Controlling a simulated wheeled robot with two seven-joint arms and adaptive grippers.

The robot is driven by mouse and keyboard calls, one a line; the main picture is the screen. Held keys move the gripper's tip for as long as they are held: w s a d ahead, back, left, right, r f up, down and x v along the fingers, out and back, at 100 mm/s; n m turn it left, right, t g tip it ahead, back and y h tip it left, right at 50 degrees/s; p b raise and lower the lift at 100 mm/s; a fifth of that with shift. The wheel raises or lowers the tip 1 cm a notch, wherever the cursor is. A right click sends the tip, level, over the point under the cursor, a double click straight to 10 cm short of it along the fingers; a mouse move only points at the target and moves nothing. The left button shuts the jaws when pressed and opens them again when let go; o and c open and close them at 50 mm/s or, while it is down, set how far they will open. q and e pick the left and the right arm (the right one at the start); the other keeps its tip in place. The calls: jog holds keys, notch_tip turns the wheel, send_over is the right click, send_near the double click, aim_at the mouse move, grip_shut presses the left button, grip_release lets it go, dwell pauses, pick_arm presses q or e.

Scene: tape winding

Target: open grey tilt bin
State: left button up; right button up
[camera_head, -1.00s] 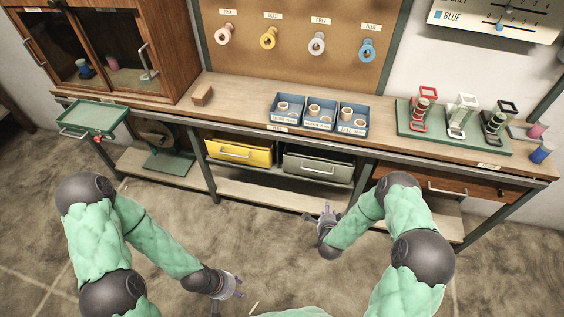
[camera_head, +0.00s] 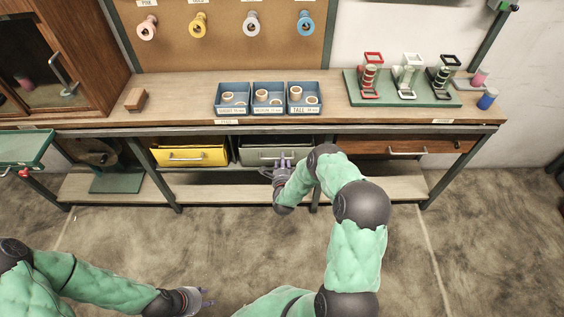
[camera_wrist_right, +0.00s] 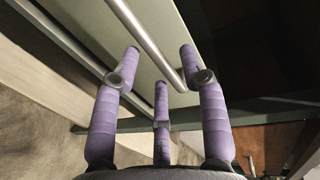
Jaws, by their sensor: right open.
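The grey tilt bin (camera_head: 262,151) sits under the bench top, right of the yellow bin, with its front upright. Its face and metal bar handle (camera_wrist_right: 150,42) also show in the right wrist view. My right gripper (camera_head: 284,165) is in front of the grey bin, near the handle; in the right wrist view its purple fingers (camera_wrist_right: 160,75) are spread, with the handle's end near the fingertips. I cannot tell whether they touch it. My left gripper (camera_head: 207,300) is low over the floor, far from the bins; its fingers are too small to judge.
The yellow bin (camera_head: 190,162) is left of the grey one and a wooden drawer (camera_head: 375,146) right of it. A lower shelf (camera_head: 235,190) runs beneath. Bench legs stand beside the bins. A green tray (camera_head: 22,150) sticks out at left. The floor in front is clear.

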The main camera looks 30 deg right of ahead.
pick_arm(q)
jog(key=shift+f, duration=0.45)
pick_arm(e)
jog(key=shift+x, duration=1.15)
